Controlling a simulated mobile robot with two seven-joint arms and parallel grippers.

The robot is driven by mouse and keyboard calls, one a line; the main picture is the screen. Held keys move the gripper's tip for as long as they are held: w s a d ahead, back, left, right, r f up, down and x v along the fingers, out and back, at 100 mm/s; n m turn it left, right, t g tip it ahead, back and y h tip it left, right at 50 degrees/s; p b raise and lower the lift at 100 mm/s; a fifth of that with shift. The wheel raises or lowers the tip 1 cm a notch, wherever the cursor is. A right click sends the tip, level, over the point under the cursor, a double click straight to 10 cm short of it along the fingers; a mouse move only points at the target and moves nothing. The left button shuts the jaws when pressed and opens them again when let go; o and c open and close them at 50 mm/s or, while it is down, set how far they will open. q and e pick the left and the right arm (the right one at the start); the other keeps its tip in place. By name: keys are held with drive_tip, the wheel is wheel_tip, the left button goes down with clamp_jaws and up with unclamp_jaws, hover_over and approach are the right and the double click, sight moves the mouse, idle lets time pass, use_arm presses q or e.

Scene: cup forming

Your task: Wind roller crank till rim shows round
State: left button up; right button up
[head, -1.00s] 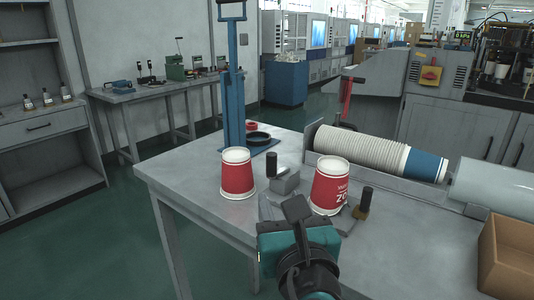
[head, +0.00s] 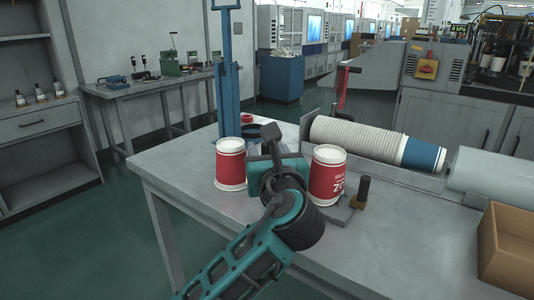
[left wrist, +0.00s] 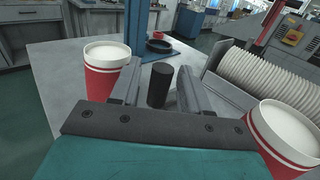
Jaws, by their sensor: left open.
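My left gripper (head: 268,150) is between two red and white paper cups, with its fingers pointing away from me. In the left wrist view its open fingers (left wrist: 158,90) are on either side of a black upright knob (left wrist: 160,86), which stands between them, apart from both. In the head view the gripper hides this knob and its grey block. The left cup (head: 230,166) stands on the table; the right cup (head: 327,175) stands by a flat grey base (head: 344,212). A second black upright handle (head: 363,188) with a brass foot is on that base. My right gripper is not in view.
A blue upright press (head: 229,100) stands behind the left cup. A stack of nested cups (head: 360,138) lies in a trough at the right. An open cardboard box (head: 506,250) is at the right edge. The table's front left (head: 180,180) is clear.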

use_arm(q)
drive_tip(key=shift+w, duration=0.1)
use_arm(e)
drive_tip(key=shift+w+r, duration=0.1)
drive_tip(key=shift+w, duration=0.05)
